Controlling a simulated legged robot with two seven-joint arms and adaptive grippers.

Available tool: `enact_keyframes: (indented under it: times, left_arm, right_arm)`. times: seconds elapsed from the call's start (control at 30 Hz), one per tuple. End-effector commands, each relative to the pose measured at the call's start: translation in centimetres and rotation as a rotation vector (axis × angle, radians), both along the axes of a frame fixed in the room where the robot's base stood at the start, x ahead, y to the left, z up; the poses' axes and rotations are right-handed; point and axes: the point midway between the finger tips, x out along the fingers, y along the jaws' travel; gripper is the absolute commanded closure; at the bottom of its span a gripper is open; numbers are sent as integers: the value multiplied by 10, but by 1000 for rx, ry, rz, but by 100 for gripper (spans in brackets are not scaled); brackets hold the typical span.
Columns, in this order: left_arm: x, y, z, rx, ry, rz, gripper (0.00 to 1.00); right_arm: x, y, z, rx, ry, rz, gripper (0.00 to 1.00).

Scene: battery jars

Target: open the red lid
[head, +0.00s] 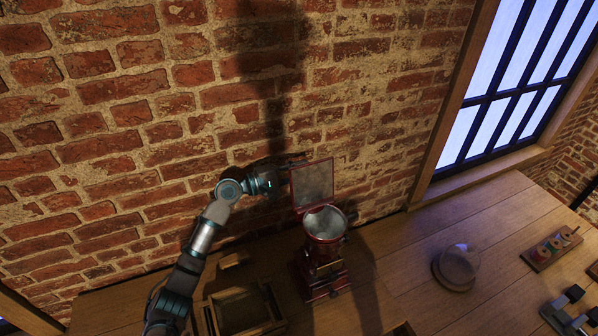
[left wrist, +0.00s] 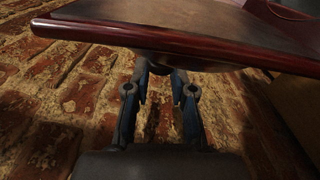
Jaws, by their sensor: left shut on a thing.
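The red lid (head: 312,186) stands upright, swung open at the back of a red grinder-like machine (head: 322,256). Its grey inner face shows in the head view. Below it, the machine's round metal bowl (head: 325,222) is uncovered. My left gripper (head: 282,180) is at the lid's left side. In the left wrist view the lid's dark red edge (left wrist: 190,42) crosses the top, and my left gripper (left wrist: 163,82) has its fingers closing around a dark knob-like part at the lid, partly hidden. My right gripper is not in view.
The brick wall (head: 110,130) is close behind my left arm. An open wooden box (head: 205,318) stands left of the machine. A round grey domed object (head: 458,264) and a wooden board with colored pieces (head: 552,248) are on the right. Bare wooden tabletop (head: 410,285) lies between.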

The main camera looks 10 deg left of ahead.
Motion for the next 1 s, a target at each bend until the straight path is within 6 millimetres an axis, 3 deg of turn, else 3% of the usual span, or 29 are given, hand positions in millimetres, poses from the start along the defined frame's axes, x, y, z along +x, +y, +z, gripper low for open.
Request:
enact_keyframes:
  times: [0.03,0.23,0.4,0.63,0.67,0.73,1.0]
  left_arm:
    - [-2,-8,-6,5,9,-17,100]
    - [-7,-13,-2,42,-43,-24,100]
    - [-14,-19,5,124,-159,-23,100]
    - [-14,-19,3,127,-157,-22,100]
    - [-14,-19,3,127,-157,-22,70]
    - [-14,-19,3,127,-157,-21,52]
    - [-14,-10,7,119,-162,-14,50]
  right_arm:
    - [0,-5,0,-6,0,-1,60]
    - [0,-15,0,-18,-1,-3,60]
    - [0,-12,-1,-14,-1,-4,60]
    - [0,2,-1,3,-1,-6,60]
    - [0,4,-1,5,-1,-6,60]
    - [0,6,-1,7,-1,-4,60]
    - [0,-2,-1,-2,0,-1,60]
